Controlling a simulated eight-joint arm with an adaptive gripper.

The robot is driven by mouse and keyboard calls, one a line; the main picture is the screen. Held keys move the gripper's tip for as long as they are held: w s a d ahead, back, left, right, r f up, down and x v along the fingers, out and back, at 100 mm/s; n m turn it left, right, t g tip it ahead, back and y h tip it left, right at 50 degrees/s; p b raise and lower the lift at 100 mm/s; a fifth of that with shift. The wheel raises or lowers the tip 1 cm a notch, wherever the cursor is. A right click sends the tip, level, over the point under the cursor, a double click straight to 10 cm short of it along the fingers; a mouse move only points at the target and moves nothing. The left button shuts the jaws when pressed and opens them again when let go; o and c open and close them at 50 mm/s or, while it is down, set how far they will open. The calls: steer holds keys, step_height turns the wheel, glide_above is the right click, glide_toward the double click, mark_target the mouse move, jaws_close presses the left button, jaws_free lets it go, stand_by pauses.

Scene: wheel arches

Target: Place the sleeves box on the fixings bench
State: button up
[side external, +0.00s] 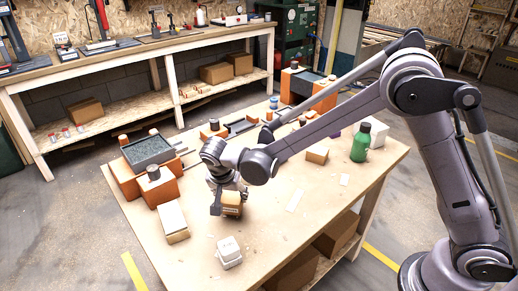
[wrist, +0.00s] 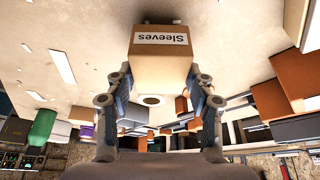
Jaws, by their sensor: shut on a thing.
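The sleeves box (side external: 232,203) is a small brown carton; its white "Sleeves" label shows upside down in the wrist view (wrist: 161,38). My gripper (side external: 226,200) is shut on the box, with one finger on each side; both fingers show in the wrist view (wrist: 160,82). The box is over the front left part of the wooden table (side external: 275,235). I cannot tell whether its underside touches the tabletop. A long workbench (side external: 135,62) stands along the back wall. No label shows which surface is the fixings bench.
A white container (side external: 229,251) stands just in front. A green bottle (side external: 361,142), a small carton (side external: 317,154) and a white tub (side external: 376,132) stand to the right.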

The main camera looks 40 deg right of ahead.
step_height(320, 180, up, 2)
steer(key=shift+r, duration=0.1)
steer(key=s+d+r, duration=0.3)
steer(key=d+r, duration=0.3)
steer(key=d, duration=0.4)
steer(key=s+d+n+g+h, duration=0.1)
steer(key=s+d+n+h, duration=0.5)
steer(key=d+n, duration=0.7)
steer(key=s+d+n+g+h, duration=0.2)
steer(key=s+d+n+h, duration=0.2)
steer(key=s+d+n, duration=0.7)
steer(key=w+a+f+n, duration=0.1)
steer(key=w+a+f, duration=0.1)
steer(key=w, duration=0.1)
steer(key=w+a+f+n, duration=0.1)
steer(key=w+a+f, duration=0.1)
steer(key=w+f, duration=0.1)
steer(key=w+a+f+n, duration=0.2)
steer(key=w, duration=0.3)
steer(key=shift+w+a+f, duration=0.2)
steer(key=shift+a+f, duration=0.05)
steer(key=shift+a, duration=0.1)
steer(key=shift+f, duration=2.05)
